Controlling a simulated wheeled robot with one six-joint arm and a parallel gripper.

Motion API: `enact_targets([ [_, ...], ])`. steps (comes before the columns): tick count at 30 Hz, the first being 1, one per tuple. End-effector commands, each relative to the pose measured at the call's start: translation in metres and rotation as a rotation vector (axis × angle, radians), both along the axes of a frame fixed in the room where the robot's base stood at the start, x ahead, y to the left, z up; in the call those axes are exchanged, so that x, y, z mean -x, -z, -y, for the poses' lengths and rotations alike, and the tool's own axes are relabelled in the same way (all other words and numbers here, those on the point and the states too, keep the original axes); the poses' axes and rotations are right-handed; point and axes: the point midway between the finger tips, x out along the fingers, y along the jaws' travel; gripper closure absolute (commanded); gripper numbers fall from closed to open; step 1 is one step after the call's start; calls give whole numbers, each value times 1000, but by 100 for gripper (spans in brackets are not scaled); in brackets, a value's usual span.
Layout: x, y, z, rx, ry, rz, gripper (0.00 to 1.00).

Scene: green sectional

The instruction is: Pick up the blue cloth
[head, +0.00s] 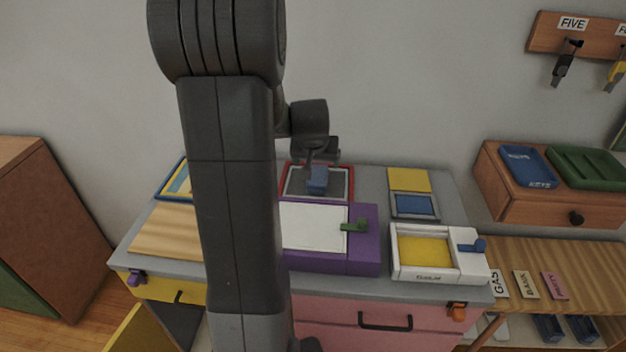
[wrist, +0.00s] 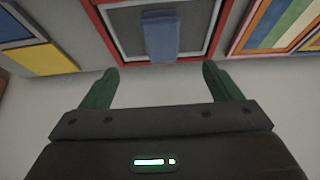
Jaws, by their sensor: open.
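The blue cloth (head: 317,180) lies on a dark grey panel with a red frame (head: 284,187) at the back of the grey-topped cabinet. In the wrist view the blue cloth (wrist: 161,37) is a folded strip near the top centre, beyond the fingertips. My gripper (wrist: 160,78) is open, its two green fingers apart with nothing between them. In the head view my gripper (head: 318,160) is just above and behind the cloth, partly hidden by my own arm. I cannot tell whether it touches the cloth there.
A purple box (head: 364,255) with a white lid and green latch stands in front of the red frame. A white box (head: 472,263) with a yellow inside is at the right. A wall is close behind.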

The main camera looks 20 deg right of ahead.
Motion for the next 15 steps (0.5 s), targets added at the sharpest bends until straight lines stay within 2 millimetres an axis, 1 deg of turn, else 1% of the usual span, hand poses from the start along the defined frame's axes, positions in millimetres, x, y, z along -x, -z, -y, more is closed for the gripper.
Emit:
enact_targets([
  [1,-3,9,2,-2,0,-5,15],
  [3,-9,19,4,-2,0,-4,15],
  [9,-24,47,11,-1,-1,-4,15],
  [12,-29,55,14,-1,-1,-3,15],
  [15,-32,60,15,0,-1,0,15],
])
